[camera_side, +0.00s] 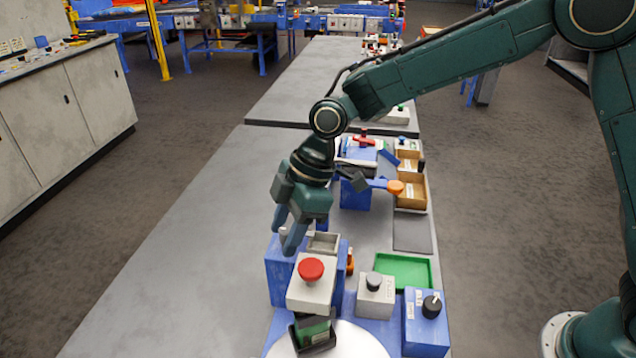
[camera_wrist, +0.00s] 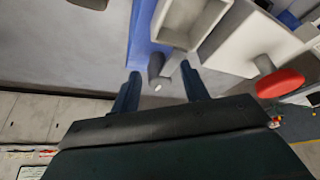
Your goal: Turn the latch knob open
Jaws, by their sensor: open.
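A small grey knob (camera_wrist: 155,68) with a pale end shows between my fingertips in the wrist view, on the edge of a blue block (camera_wrist: 140,40). I take it to be the latch knob. My gripper (camera_wrist: 160,75) is open, with one finger on each side of the knob. I cannot tell whether either finger touches it. In the side view my gripper (camera_side: 287,230) points down at the left edge of the blue block (camera_side: 281,272), beside a small open grey tray (camera_side: 323,243). The fingers mostly hide the knob there.
A red button (camera_side: 311,269) on a grey box stands close in front of my gripper. The table's left side is clear.

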